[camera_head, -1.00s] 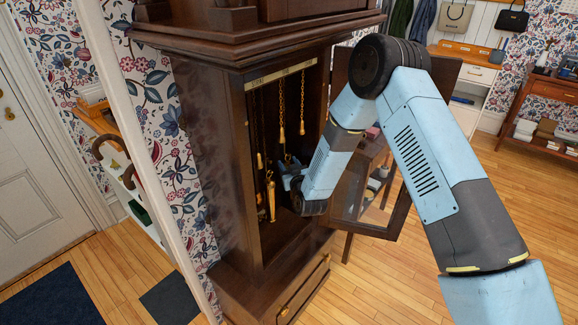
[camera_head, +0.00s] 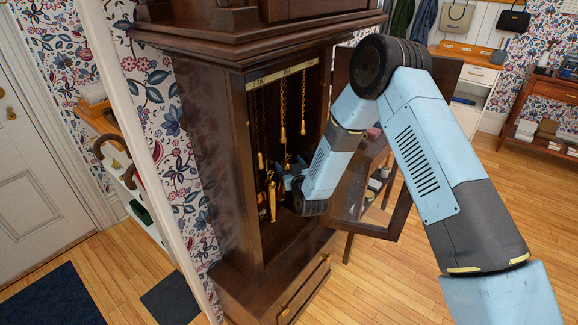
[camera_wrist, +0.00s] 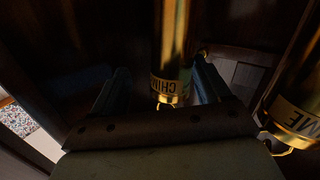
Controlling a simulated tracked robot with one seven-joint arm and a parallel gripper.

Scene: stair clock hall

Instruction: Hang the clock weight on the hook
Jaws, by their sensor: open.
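A brass cylindrical clock weight (camera_wrist: 172,45) stands between the two fingers of my gripper (camera_wrist: 160,80) in the wrist view. Its label reads CHIME, upside down in that view, and a small ring shows at its end. The fingers are apart; I cannot tell whether they touch it. A second brass weight (camera_wrist: 300,100) is at the right, outside the fingers, with a label ending in ME. In the head view, brass weights (camera_head: 272,200) hang or stand inside the clock case, just left of my gripper (camera_head: 284,180). Chains with brass ends (camera_head: 302,128) hang above; any hook is too small to make out.
The dark wooden clock case (camera_head: 225,170) surrounds my gripper, with a label rail (camera_head: 283,72) across the top of its opening. The glazed door (camera_head: 375,215) stands open at the right, close behind my arm. Wooden floor (camera_head: 450,285) is clear to the right.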

